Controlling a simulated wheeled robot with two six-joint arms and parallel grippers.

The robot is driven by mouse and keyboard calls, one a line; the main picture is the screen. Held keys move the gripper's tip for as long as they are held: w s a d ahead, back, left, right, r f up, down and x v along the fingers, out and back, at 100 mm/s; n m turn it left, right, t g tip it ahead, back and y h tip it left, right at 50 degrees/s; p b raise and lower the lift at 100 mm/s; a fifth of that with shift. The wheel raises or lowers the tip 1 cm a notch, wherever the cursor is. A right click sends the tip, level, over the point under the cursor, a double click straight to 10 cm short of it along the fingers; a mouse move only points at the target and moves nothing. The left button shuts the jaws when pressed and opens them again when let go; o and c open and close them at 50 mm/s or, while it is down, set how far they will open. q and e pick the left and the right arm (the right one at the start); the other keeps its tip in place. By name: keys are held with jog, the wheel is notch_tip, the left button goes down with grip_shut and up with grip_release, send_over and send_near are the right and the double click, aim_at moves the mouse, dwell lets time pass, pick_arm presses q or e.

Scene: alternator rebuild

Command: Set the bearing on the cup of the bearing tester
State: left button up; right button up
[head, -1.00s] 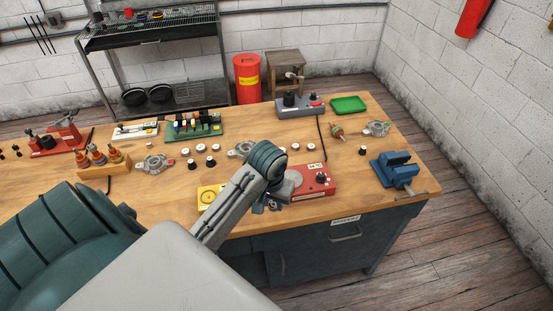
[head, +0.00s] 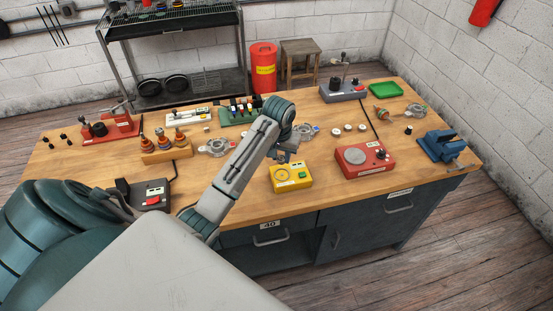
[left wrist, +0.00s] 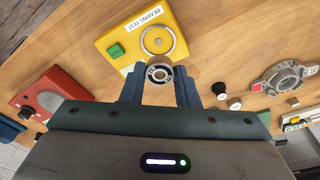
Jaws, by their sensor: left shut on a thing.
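The bearing tester (head: 291,186) is a yellow box with a green button, near the front edge of the bench. Its round cup (left wrist: 157,40) shows bare in the left wrist view, beside the "BEARING TEST" label. My left gripper (left wrist: 159,86) is shut on the bearing (left wrist: 158,74), a small metal ring held between the blue fingertips. In the left wrist view the bearing appears just below the cup; its height above the tester I cannot tell. In the head view my left gripper (head: 286,158) is just behind the tester, and the bearing is not clear there. My right gripper is not in view.
A red tester (head: 365,160) with a round plate stands right of the yellow one. A blue vise (head: 440,146) is at the right end. Small caps (left wrist: 226,101) and a grey alternator housing (left wrist: 284,80) lie near the gripper. Bare wood lies left of the yellow tester.

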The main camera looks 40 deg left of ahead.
aim_at(282, 175)
pick_arm(q)
jog(key=shift+w+d+f, duration=0.1)
jog(key=shift+w+f, duration=0.05)
jog(key=shift+f, duration=0.35)
jog(key=shift+w+d+f, duration=0.1)
jog(key=shift+w+f, duration=0.05)
jog(key=shift+f, duration=0.3)
jog(key=shift+s+a+f, duration=0.1)
jog(key=shift+s+f, duration=0.05)
jog(key=shift+f, duration=1.4)
jog(key=shift+f, duration=0.35)
jog(key=shift+f, duration=0.65)
dwell(0.6)
jog(key=o, duration=1)
jog(key=shift+o, duration=0.2)
